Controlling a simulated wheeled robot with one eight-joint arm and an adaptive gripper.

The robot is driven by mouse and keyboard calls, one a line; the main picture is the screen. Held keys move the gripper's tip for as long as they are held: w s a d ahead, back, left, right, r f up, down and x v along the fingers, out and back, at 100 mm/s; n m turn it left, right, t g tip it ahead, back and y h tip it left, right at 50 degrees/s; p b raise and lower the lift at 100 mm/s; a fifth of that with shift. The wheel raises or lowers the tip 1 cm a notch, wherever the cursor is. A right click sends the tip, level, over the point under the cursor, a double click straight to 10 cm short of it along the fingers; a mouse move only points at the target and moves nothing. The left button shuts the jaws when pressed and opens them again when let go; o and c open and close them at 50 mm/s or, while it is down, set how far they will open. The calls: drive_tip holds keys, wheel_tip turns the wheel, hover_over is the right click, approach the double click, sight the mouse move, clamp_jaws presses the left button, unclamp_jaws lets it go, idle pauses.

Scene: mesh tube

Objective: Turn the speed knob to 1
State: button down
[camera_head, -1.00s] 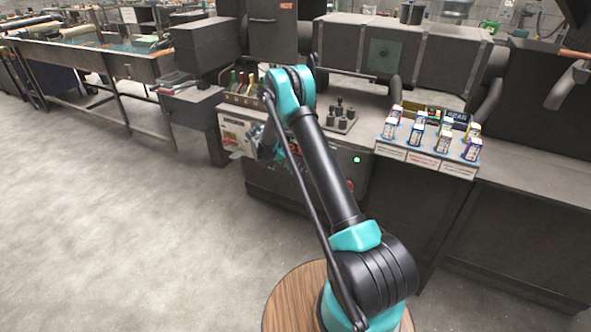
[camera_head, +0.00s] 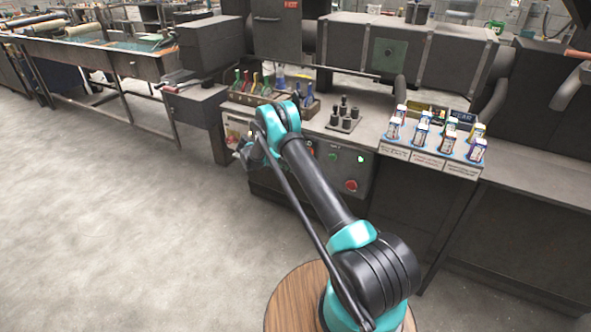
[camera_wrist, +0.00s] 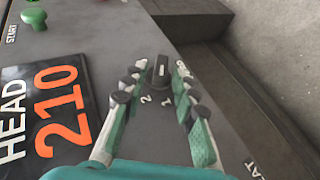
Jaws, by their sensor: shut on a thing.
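The speed knob (camera_wrist: 161,71) is a black selector on a grey panel in the wrist view. It lies between the fingertips of my gripper (camera_wrist: 160,76), which is shut on it. Its long side runs roughly up and down in the picture. The marks 2 and 1 are printed below it, and a partly covered label, seemingly OFF, is at its right. Exactly which mark it points at is hard to tell. In the head view my gripper (camera_head: 246,152) is at the panel's left part, and the knob is hidden there.
A HEAD 210 display (camera_wrist: 45,110) and a green START button (camera_wrist: 33,17) are left of the knob. The head view shows a red button (camera_head: 351,185), a black-knobbed block (camera_head: 344,119) and a rack of small boxes (camera_head: 430,152). Open floor (camera_head: 120,230) lies at left.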

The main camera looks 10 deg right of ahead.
drive_tip(key=shift+d, duration=0.1)
drive_tip(key=c, duration=1.5)
unclamp_jaws()
drive_tip(key=shift+c, duration=0.2)
